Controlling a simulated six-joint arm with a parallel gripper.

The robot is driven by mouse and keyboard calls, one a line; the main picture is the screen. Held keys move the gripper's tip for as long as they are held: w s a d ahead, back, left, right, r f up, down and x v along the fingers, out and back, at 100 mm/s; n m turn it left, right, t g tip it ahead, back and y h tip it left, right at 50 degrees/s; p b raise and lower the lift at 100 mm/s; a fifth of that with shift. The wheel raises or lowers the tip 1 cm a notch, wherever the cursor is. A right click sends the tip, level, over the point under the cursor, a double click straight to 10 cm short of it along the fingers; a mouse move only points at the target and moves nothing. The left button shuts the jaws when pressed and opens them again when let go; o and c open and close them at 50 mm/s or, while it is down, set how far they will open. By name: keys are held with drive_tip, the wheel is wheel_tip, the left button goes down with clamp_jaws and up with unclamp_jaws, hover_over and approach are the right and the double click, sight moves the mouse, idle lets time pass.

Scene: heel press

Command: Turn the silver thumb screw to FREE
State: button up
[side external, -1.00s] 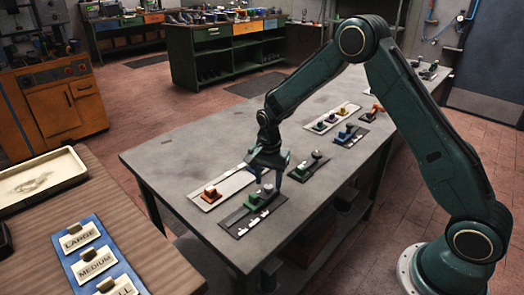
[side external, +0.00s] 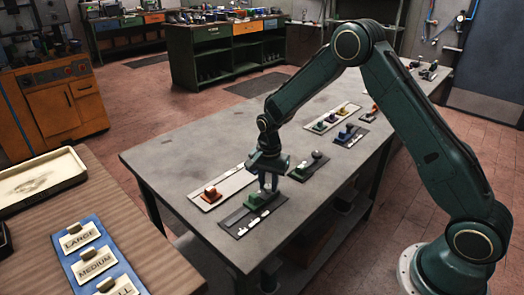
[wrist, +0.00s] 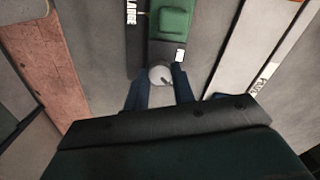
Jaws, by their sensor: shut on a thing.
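The silver thumb screw (wrist: 159,76) is a round, light knob with a dark mark on its face, between my fingertips in the wrist view. My gripper (wrist: 161,82) is shut on it. In the side external view my gripper (side external: 267,184) reaches down at the far end of a dark plate (side external: 237,223), and its fingers mostly hide the screw. A green block (wrist: 173,22) sits on the same plate, just beyond the screw. A small white label (wrist: 179,55) lies close to my right finger. The word FREE cannot be read.
Another dark plate with a green block and a dark knob (side external: 317,154) is close on the right. Several more plates stand farther along the grey bench (side external: 185,157). Its near left corner is clear.

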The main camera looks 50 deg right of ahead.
drive_tip(key=n, duration=1.3)
drive_tip(key=shift+n, duration=0.3)
drive_tip(key=shift+r+n, duration=0.1)
drive_tip(key=shift+n, duration=2.1)
drive_tip(key=o, duration=1)
